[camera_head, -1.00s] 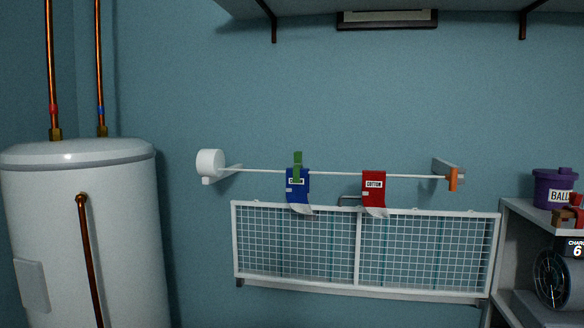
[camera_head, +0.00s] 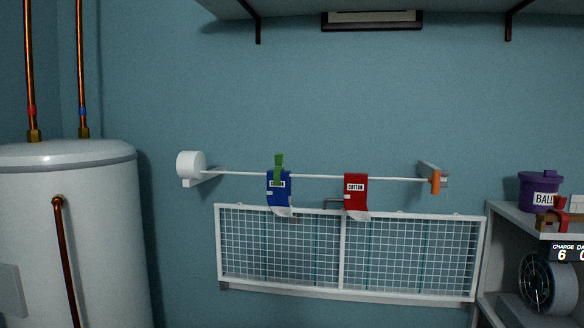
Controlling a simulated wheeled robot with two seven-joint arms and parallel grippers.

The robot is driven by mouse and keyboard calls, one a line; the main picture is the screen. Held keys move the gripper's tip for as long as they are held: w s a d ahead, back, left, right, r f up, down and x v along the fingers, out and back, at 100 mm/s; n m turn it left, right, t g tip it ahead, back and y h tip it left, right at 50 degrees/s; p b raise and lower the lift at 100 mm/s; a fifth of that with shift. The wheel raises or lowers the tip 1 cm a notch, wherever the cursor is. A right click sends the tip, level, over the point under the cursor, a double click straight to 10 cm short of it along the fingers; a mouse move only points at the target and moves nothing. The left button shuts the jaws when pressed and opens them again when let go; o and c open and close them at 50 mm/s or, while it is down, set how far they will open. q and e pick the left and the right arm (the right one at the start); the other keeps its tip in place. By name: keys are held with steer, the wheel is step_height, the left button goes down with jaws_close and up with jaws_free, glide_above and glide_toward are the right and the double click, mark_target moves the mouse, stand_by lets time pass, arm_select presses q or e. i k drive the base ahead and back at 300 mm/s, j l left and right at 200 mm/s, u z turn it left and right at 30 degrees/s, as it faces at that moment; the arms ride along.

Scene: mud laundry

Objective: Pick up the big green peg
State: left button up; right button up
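A green peg (camera_head: 279,168) is clipped upright over the thin white clothes line (camera_head: 318,176), at the top of a blue sock-like cloth (camera_head: 279,190). A red cloth (camera_head: 355,192) with a white label reading COTTON hangs on the line to its right. An orange piece (camera_head: 435,182) sits at the line's right end. Neither of my grippers is in view.
A white wire rack (camera_head: 342,250) is mounted on the wall under the line. A white water tank (camera_head: 70,230) with copper pipes stands at left. Shelves (camera_head: 500,212) at right hold a purple tub (camera_head: 538,191) and a fan (camera_head: 540,282). A shelf is overhead.

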mark_target(279, 167)
steer(key=i+l, duration=0.1)
steer(key=l, duration=0.25)
steer(key=i+l+z, duration=0.1)
steer(key=l, duration=0.25)
steer(key=i+l, duration=0.15)
steer(key=l, duration=0.2)
steer(key=i+l, duration=0.1)
steer(key=l, duration=0.25)
steer(key=z, duration=0.05)
